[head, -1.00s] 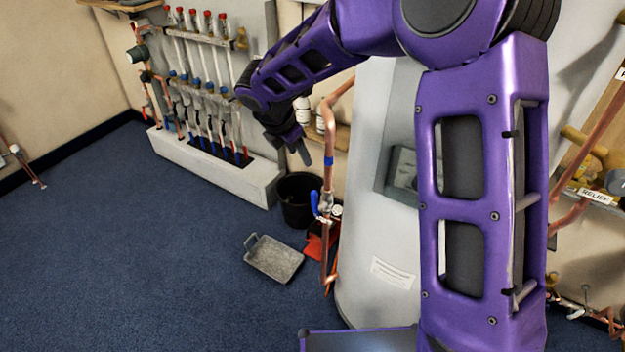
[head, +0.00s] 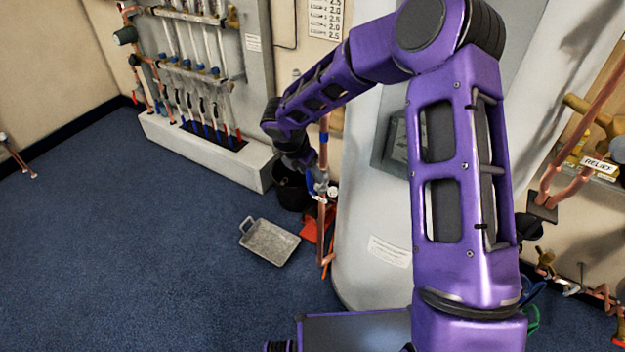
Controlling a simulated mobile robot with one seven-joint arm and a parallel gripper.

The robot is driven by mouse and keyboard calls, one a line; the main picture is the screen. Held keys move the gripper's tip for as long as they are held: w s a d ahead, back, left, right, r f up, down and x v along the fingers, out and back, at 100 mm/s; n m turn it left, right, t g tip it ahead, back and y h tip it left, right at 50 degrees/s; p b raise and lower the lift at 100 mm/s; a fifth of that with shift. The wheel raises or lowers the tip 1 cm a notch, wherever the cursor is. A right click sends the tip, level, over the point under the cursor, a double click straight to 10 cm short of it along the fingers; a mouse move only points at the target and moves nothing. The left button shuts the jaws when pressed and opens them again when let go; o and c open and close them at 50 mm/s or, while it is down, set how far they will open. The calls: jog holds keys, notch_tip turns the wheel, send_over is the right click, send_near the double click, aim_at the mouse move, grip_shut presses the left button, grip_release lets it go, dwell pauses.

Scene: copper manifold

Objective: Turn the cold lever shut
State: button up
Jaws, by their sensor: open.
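The cold lever (head: 311,183) is a small blue handle on a valve of the upright copper pipe (head: 321,228), left of the pale cylinder. The lever is partly hidden behind my gripper. My gripper (head: 314,173) is open. Its dark fingers point down and right, at the valve, and overlap the lever in the head view. I cannot tell from this view whether they touch it or whether the lever sits between them.
The pale cylinder (head: 365,275) stands just right of the pipe. A black bucket (head: 289,192), a red object (head: 309,226) and a grey metal tray (head: 270,242) are on the floor below. A manifold in a white trough (head: 205,155) stands at the left. The blue carpet (head: 120,250) is clear.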

jog(key=shift+x, duration=1.5)
grip_shut()
dwell(0.4)
